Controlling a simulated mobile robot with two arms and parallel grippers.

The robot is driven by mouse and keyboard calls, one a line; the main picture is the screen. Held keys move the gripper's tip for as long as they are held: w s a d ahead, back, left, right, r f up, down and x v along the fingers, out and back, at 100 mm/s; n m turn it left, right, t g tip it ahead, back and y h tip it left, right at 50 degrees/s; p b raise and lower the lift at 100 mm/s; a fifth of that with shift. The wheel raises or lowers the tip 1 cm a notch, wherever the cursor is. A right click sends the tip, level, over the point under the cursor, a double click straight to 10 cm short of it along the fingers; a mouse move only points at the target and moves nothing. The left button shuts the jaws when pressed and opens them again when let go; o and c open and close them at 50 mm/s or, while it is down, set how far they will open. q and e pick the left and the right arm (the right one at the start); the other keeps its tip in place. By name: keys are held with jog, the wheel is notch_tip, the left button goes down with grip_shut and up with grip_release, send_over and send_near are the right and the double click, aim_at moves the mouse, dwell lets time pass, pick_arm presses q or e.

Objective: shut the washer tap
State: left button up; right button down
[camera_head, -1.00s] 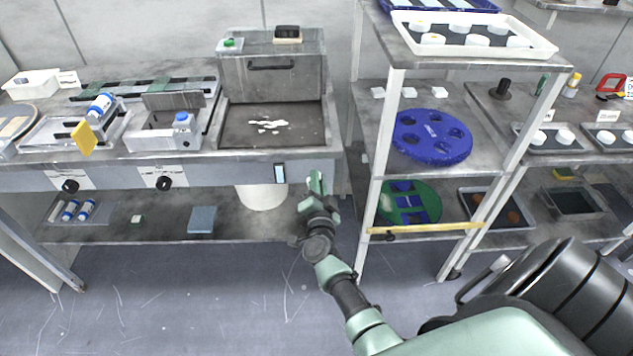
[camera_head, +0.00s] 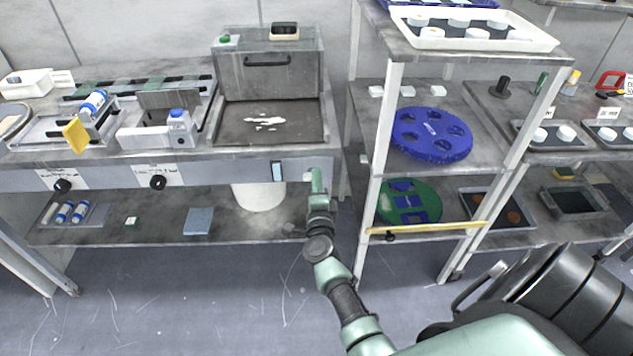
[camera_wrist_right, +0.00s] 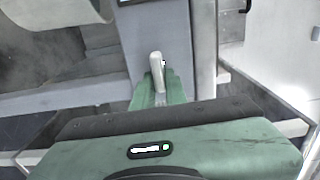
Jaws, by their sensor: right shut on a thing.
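The washer is a grey metal basin (camera_head: 228,127) with a raised lid (camera_head: 300,75), set in the bench at the back. A small light-grey tap lever (camera_wrist_right: 157,63) stands upright in front of a grey panel in the right wrist view. My right gripper (camera_head: 316,182) is at the right end of the bench front, right of a small display (camera_head: 278,171). Its green fingers (camera_wrist_right: 160,84) are shut on the lever's lower part. In the head view the gripper hides the tap. My left gripper is not in view.
A white bucket (camera_head: 262,196) stands under the washer. Two black knobs (camera_head: 62,186) (camera_head: 158,182) sit on the bench front to the left. A shelf rack's post (camera_head: 366,235) rises close to the right of my gripper. The floor in front is clear.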

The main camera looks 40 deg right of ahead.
jog(key=shift+f, duration=0.15)
dwell(0.3)
jog(key=c, duration=1.4)
grip_release()
jog(key=shift+c, duration=0.2)
jog(key=p+v, duration=0.1)
jog(key=v, duration=0.7)
jog(key=shift+d, duration=0.1)
